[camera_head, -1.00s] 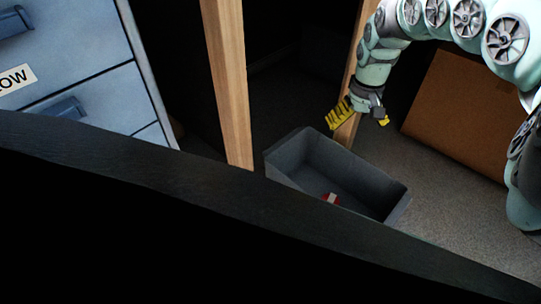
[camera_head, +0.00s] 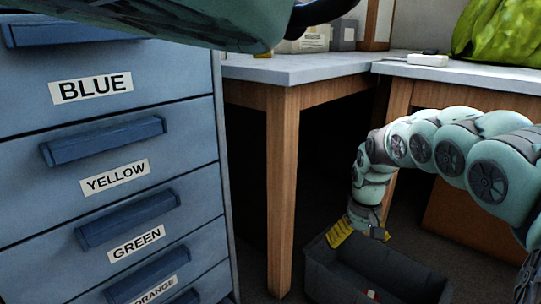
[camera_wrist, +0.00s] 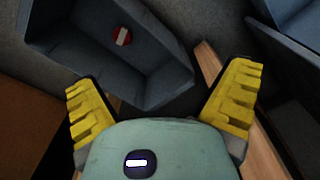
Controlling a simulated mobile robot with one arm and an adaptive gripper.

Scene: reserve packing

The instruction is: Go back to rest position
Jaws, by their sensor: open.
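The grey open bin (camera_head: 322,262) stands on the floor and is cut off by the bottom edge of the head view. In the wrist view the bin (camera_wrist: 160,92) lies ahead of the fingers. A small red and white item (camera_wrist: 122,37) lies inside it, and a bit of it (camera_head: 372,295) shows in the head view.
A blue drawer cabinet (camera_head: 200,150) with labelled drawers stands at the left. A table (camera_head: 290,72) with wooden legs stands behind the bin. A second table (camera_head: 455,75) at the right bears a green bag (camera_head: 497,32). A brown box (camera_head: 455,215) stands below it.

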